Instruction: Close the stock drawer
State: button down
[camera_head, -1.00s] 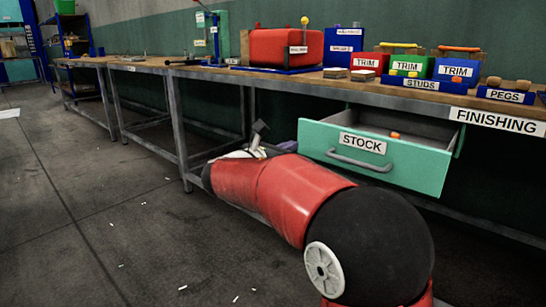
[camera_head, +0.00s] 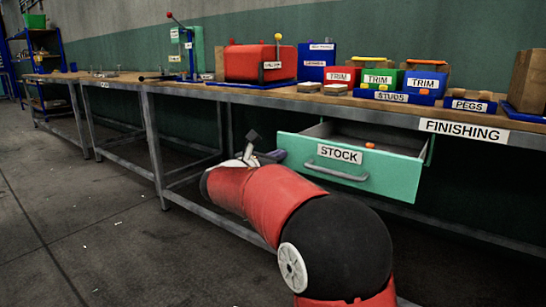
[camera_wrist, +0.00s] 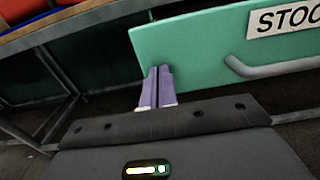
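The green stock drawer (camera_head: 349,166) stands pulled out under the finishing bench. It has a white STOCK label and a grey bar handle (camera_head: 336,173). A small orange thing (camera_head: 370,146) shows inside it. My gripper (camera_head: 272,156) is by the left end of the drawer front in the head view. In the wrist view, the purple fingers of my gripper (camera_wrist: 157,72) lie side by side with only a thin line between them, shut with nothing seen in them. They overlap the drawer front's lower left part (camera_wrist: 195,55), left of the handle (camera_wrist: 270,68). I cannot tell whether they touch it.
The bench (camera_head: 400,110) carries a red press (camera_head: 262,62), TRIM bins (camera_head: 384,78), and STUDS and PEGS trays (camera_head: 470,104). Grey bench legs (camera_head: 152,140) and a lower rail stand left of the drawer. The floor (camera_head: 80,220) at left is mostly clear.

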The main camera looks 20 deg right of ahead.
aim_at(319, 133)
jog(key=p+x, duration=0.9)
jog(key=x, duration=1.4)
jog(key=shift+w+d+r, duration=0.1)
jog(key=shift+r, duration=0.05)
jog(key=shift+w+d+r, duration=0.1)
jog(key=shift+d+r, duration=0.05)
jog(key=shift+r, duration=0.1)
